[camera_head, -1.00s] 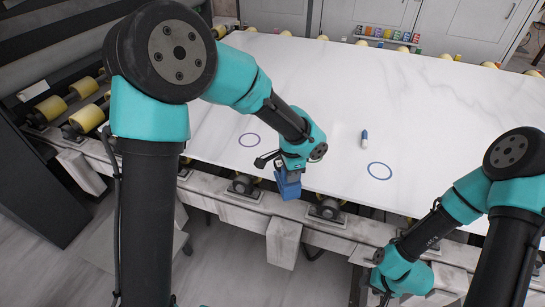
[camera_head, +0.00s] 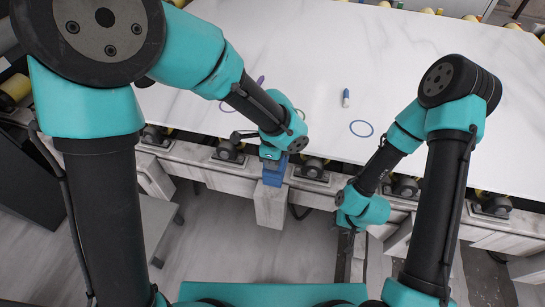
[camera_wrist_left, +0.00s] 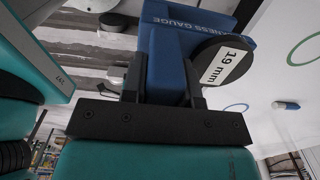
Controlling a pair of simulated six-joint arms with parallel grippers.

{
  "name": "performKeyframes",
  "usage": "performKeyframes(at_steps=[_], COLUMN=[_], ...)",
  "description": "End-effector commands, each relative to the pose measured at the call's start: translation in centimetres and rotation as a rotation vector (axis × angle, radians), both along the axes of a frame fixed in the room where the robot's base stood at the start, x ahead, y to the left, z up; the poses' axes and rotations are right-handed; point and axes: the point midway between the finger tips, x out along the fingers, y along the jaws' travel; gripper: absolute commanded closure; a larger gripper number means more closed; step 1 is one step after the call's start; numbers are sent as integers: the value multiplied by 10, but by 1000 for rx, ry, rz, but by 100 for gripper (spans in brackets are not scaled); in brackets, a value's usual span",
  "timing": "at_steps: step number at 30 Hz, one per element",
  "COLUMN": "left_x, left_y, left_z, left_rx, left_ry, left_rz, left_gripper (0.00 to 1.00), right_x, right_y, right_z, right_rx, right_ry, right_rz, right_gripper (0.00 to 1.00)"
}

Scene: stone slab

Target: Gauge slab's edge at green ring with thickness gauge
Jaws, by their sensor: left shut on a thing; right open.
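My left gripper (camera_head: 272,160) is shut on the blue thickness gauge (camera_head: 274,174). In the left wrist view the gauge (camera_wrist_left: 180,45) has a round dial reading "19 mm". It is at the near edge of the white slab (camera_head: 300,60); whether its jaws straddle the edge is hidden. The green ring (camera_wrist_left: 303,50) lies on the slab close to the gauge in the left wrist view. In the head view it is mostly hidden behind my left wrist. My right gripper (camera_head: 348,228) is open, low in front of the slab's edge; its fingers are barely visible.
A blue ring (camera_head: 361,128) and a blue-and-white marker (camera_head: 346,98) are on the slab to the right. Rollers (camera_head: 312,169) and the grey frame run below the near edge.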

Motion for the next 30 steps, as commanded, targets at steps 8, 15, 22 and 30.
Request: performKeyframes(at_steps=[8,15,22,30], left_x=[1,3,5,6], left_y=[0,-1,-1,-1], left_z=[-10,-25,-38,-54], left_rx=[1,0,1,0], left_ry=[0,1,0,1], left_rz=[1,1,2,0], left_gripper=[96,96,96,96], right_x=[0,0,0,0], right_y=[0,0,0,0], right_z=[0,0,0,0], right_rx=[0,0,0,0], right_ry=[0,0,0,0], right_rz=[0,0,0,0], right_gripper=[57,57,57,57])
